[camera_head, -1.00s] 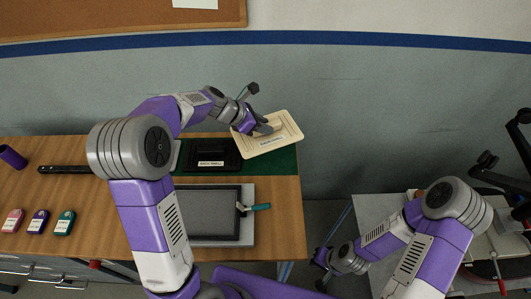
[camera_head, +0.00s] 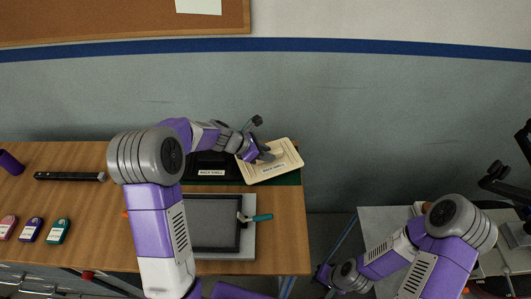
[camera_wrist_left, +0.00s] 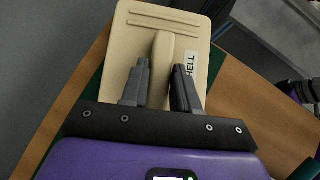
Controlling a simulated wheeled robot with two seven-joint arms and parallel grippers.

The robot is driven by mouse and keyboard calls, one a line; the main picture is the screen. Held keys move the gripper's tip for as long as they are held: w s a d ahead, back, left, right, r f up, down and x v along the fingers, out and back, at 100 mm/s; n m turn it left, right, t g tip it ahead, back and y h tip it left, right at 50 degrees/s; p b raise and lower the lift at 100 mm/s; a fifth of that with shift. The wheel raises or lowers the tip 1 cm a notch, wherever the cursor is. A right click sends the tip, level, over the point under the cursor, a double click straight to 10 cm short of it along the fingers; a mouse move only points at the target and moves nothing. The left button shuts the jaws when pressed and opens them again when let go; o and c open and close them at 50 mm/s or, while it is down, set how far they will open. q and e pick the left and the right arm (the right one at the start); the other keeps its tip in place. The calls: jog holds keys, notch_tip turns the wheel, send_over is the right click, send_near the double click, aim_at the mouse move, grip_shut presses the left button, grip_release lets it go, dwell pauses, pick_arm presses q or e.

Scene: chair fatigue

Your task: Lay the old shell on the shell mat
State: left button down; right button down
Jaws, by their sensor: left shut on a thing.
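My left gripper (camera_head: 264,155) is shut on the raised rib of a cream shell (camera_head: 284,168), a flat rounded plate with a white label. In the left wrist view the fingers (camera_wrist_left: 161,70) sit on both sides of the rib, and the shell (camera_wrist_left: 200,28) extends beyond them. The shell is at the right end of the green mat (camera_head: 291,182), partly over it, slightly turned. I cannot tell whether it touches the mat. A black shell (camera_head: 211,160) with a white label lies on the mat to its left. My right gripper (camera_head: 325,275) is low by the side table, its fingers unclear.
A dark panel on a grey pad (camera_head: 212,222) and a teal-handled tool (camera_head: 258,218) lie in front of the mat. A black bar (camera_head: 70,176) and several coloured tags (camera_head: 31,230) are at the left. A grey side table (camera_head: 385,222) stands right, beyond a gap.

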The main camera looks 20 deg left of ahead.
pick_arm(q)
jog(key=shift+f+b, duration=0.35)
jog(key=shift+f, duration=0.25)
jog(key=c, duration=0.8)
grip_release()
jog(key=shift+c, duration=0.2)
jog(key=shift+r, duration=0.1)
jog(key=shift+r+p, duration=0.35)
jog(key=p+v, duration=0.2)
jog(key=v, duration=1)
jog(key=shift+p, duration=0.4)
jog(key=shift+r, duration=0.25)
